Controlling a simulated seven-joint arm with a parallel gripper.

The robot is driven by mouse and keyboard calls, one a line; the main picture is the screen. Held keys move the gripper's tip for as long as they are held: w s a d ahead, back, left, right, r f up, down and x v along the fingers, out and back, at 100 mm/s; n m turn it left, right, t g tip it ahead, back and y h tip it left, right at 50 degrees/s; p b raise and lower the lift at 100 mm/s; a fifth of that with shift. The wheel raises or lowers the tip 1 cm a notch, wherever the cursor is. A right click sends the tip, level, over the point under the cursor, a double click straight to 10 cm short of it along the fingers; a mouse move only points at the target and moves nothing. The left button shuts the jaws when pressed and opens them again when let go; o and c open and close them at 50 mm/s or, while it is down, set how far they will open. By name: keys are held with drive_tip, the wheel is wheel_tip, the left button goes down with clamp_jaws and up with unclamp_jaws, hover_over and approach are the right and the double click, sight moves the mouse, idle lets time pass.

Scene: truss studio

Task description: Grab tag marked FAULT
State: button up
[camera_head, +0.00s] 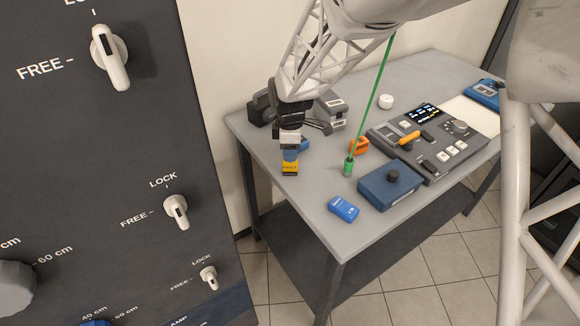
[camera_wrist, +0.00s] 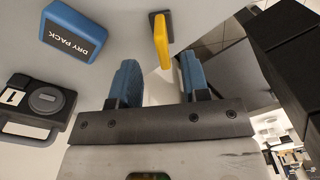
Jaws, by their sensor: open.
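A small yellow tag with dark lettering (camera_head: 290,168) stands near the left edge of the grey table. Its lettering is too small for me to read as FAULT. The wrist view shows a narrow yellow piece on a dark base (camera_wrist: 161,42), seen edge-on; it looks like the same tag. My gripper (camera_head: 290,156) points down at the tag, close above or behind it. In the wrist view my gripper's blue fingers (camera_wrist: 160,75) are apart, with the yellow piece beyond their tips, roughly in line with the gap. I cannot tell whether they touch.
A blue DRY PACK block (camera_wrist: 72,32) and a dark case marked 1 (camera_wrist: 40,102) lie at left in the wrist view. A green cable end (camera_head: 348,167), orange item (camera_head: 359,146), blue labelled item (camera_head: 343,208) and knobbed blue box (camera_head: 390,190) stand to the right.

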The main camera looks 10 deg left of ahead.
sight(290, 171)
drive_tip(key=shift+f, duration=0.1)
drive_tip(key=shift+s+f, duration=0.15)
drive_tip(key=shift+f, duration=2.45)
clamp_jaws()
